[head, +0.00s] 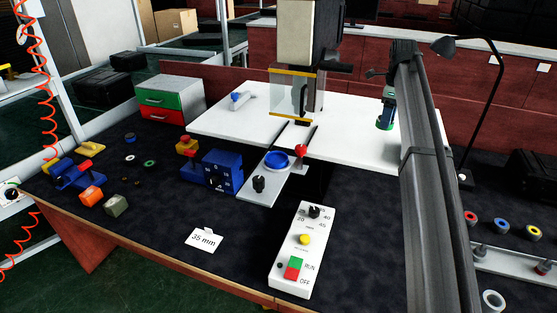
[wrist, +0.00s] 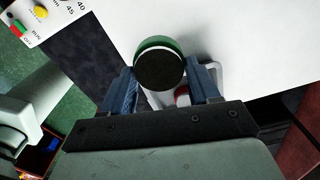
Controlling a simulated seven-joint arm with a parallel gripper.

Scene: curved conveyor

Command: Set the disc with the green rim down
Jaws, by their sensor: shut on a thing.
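My gripper (head: 386,108) is at the upper right in the head view, in front of the right part of the white worktop (head: 350,150). It is shut on the disc with the green rim (wrist: 160,64), which has a dark round face. In the wrist view the disc sits between the blue fingers of my gripper (wrist: 164,85), and its green edge shows at the top. In the head view the disc (head: 384,125) shows only as a small green piece under the fingers. The white surface lies behind it; I cannot tell the gap.
A press-like machine with a clear guard (head: 290,92) stands mid-worktop. Before it are a blue dish (head: 277,160), a red knob (head: 301,150) and a control box (head: 301,250). Coloured rings (head: 501,224) lie at right. A small green-rimmed ring (head: 150,163) lies at left.

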